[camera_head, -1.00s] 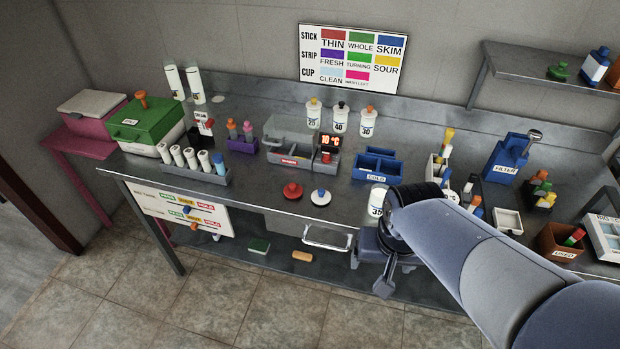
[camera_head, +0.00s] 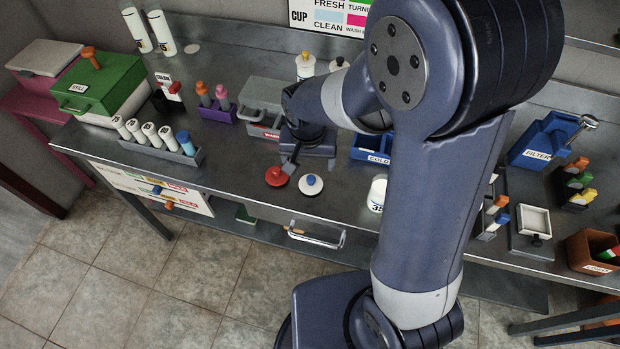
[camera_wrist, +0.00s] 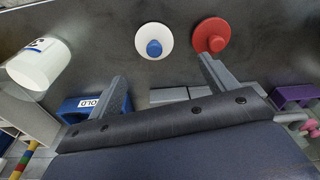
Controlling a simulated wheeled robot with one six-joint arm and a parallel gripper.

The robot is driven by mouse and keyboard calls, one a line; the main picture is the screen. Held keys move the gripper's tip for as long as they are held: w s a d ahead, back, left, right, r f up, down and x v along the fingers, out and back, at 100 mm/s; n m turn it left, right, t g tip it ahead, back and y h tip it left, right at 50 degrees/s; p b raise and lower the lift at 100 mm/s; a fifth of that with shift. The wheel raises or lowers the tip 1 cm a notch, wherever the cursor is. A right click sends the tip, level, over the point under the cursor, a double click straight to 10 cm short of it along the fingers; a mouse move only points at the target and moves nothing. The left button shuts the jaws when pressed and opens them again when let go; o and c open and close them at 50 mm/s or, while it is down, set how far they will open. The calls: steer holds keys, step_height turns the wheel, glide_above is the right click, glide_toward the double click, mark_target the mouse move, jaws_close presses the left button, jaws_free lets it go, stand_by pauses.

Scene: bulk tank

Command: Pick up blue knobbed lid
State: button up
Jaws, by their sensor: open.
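The blue knobbed lid (camera_head: 312,188) is a white disc with a blue knob, lying flat near the front edge of the bench. In the wrist view, the lid (camera_wrist: 141,44) lies beyond my fingertips, between their lines. A red lid (camera_head: 277,176) lies just left of it in the head view; in the wrist view, the red lid (camera_wrist: 211,26) is on the right, near one fingertip. My gripper (camera_head: 297,162) is above the bench, just behind the two lids. It is open and empty in the wrist view (camera_wrist: 165,82). My arm partly hides the gripper in the head view.
A white jar (camera_head: 376,194) stands right of the lid. A blue COLD bin (camera_head: 370,156) and a grey tray (camera_head: 256,131) are behind. A vial rack (camera_head: 160,153) stands left. The bench front between rack and lids is clear.

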mark_target(311, 178)
steer(key=shift+w+f, duration=0.15)
steer(key=shift+f, duration=0.8)
steer(key=f, duration=0.2)
steer(key=f+p, duration=0.1)
steer(key=f, duration=0.1)
steer(key=shift+s+d, duration=0.3)
steer(key=shift+w+f, duration=0.1)
steer(key=shift+f, duration=0.65)
steer(key=shift+c, duration=0.3)
steer(key=c, duration=1)
steer(key=shift+r, duration=0.1)
